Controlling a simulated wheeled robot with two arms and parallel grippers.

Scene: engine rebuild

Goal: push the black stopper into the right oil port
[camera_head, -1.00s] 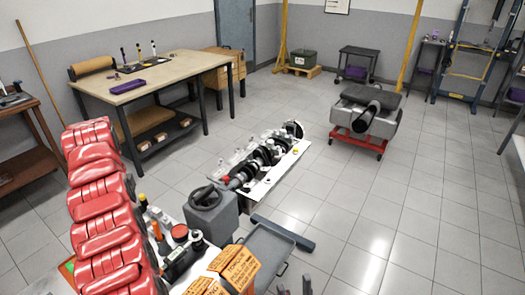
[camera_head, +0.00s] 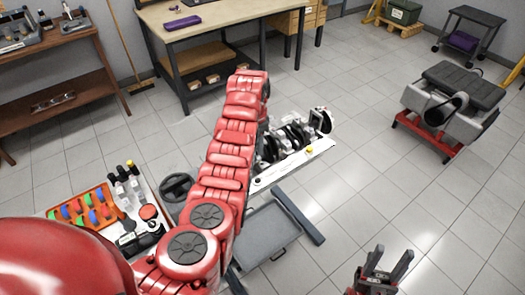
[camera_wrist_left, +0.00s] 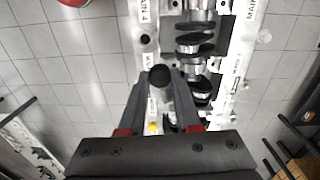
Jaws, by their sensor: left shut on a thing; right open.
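My left gripper (camera_wrist_left: 158,95) is shut on the black stopper (camera_wrist_left: 160,76) in the left wrist view, holding it at the fingertips over the engine block's pale side rail (camera_wrist_left: 138,15). A small dark round hole (camera_wrist_left: 146,39) shows in that rail, beyond the stopper. I cannot tell whether it is the right oil port. In the head view my left arm reaches across the engine block (camera_head: 290,167) and hides its left part; the left gripper and stopper are hidden there. My right gripper (camera_head: 386,262) is open and empty at the lower right, apart from the block.
The crankshaft (camera_wrist_left: 197,47) lies along the block beside the stopper. A yellow cap (camera_head: 309,150) sits on the rail. A grey tray (camera_head: 266,238) is in front of the block. An orange tray (camera_head: 82,212) stands at left.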

